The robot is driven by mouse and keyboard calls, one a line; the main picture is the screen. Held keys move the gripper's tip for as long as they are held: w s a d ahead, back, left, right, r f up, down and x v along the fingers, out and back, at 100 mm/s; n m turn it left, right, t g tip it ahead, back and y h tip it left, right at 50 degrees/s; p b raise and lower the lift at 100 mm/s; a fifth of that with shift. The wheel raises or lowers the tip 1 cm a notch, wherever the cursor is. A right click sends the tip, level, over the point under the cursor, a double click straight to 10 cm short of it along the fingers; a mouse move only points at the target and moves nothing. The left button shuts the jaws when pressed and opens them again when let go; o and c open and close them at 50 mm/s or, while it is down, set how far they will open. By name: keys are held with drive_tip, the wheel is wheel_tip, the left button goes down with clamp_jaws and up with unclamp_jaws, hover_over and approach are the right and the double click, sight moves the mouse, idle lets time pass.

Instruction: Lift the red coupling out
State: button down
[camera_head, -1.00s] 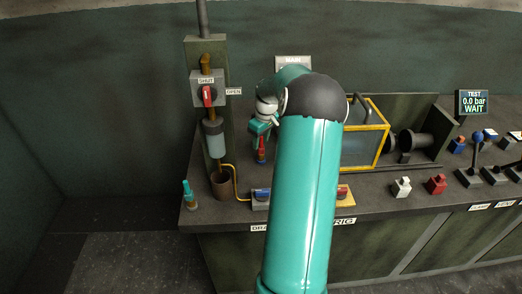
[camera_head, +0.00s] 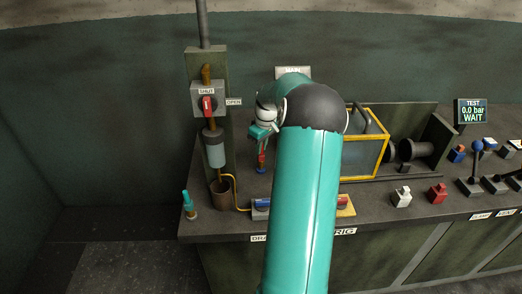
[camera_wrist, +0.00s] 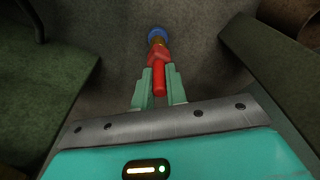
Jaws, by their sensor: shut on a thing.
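The red coupling (camera_wrist: 158,55) is a slim red piece with a yellow band and a blue far end. In the wrist view it lies between the pale green fingers of my gripper (camera_wrist: 159,80), which are shut on it. In the head view the red coupling (camera_head: 261,158) shows upright below my gripper (camera_head: 263,135), behind and left of my arm. Whether its lower end touches the bench I cannot tell.
A valve panel with a red handle (camera_head: 208,105) and a brown cup (camera_head: 221,194) stand to the left. A yellow-framed box (camera_head: 366,160) is right of my arm. A teal bottle-like piece (camera_head: 188,203) stands at the bench's left corner. Small blocks and levers stand at right.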

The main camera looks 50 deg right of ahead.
drive_tip(key=s+a+r, duration=0.8)
drive_tip(key=a+r, duration=0.3)
drive_tip(key=shift+a+r, duration=0.25)
drive_tip(key=shift+r, duration=0.15)
drive_tip(key=shift+s+d+f, duration=0.1)
drive_tip(key=shift+s, duration=0.05)
